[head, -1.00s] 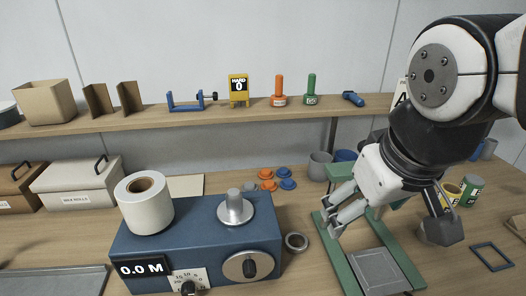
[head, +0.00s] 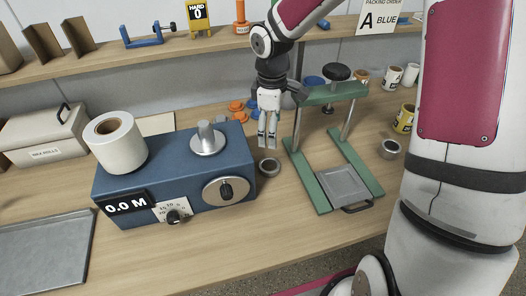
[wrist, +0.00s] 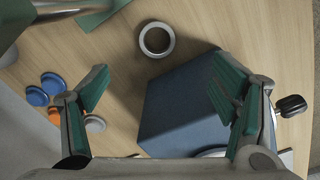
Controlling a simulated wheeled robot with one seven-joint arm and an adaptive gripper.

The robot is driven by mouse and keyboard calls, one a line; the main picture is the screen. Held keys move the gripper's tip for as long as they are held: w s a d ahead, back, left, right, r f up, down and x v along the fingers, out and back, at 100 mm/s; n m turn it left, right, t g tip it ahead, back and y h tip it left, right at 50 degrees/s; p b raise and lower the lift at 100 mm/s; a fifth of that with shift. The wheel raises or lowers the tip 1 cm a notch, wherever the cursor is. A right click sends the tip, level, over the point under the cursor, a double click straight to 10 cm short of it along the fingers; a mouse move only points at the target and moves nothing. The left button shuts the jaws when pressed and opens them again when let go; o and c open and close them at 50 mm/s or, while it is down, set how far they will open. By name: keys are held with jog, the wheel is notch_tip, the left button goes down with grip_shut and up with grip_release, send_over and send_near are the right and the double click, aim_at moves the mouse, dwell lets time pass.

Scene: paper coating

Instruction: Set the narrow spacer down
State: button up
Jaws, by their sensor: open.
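A grey ring (head: 268,167), which may be the narrow spacer, lies flat on the bench just right of the blue machine (head: 160,170). In the wrist view the ring (wrist: 172,42) lies beyond the fingertips, with bare wood through its hole. My gripper (head: 267,142) points down between the blue machine and the green press. The wrist view shows its green-padded fingers (wrist: 160,92) spread apart with nothing between them. The machine's corner (wrist: 185,108) lies below the gap. I cannot tell the ring's width for certain.
The green press (head: 306,178) with its grey plate stands right of the ring. Orange and blue caps (wrist: 53,83) lie behind the machine. A white roll (head: 118,145) stands on the machine. Another ring-shaped piece (head: 390,148) lies farther right.

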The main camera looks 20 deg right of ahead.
jog(key=f, duration=0.2)
send_over(269, 169)
jog(key=shift+n, duration=0.3)
notch_tip(269, 169, down, 7)
jog(key=shift+s+a+f, duration=0.15)
jog(key=shift+w+d+f+p, duration=0.1)
jog(key=shift+f+p, duration=0.1)
jog(key=shift+f, duration=1.35)
jog(key=shift+w+d+f+p, duration=0.1)
jog(key=shift+f+p, duration=0.05)
jog(key=shift+f, duration=1.35)
jog(key=c, duration=1.2)
jog(key=shift+r, duration=0.15)
jog(key=shift+c, duration=0.2)
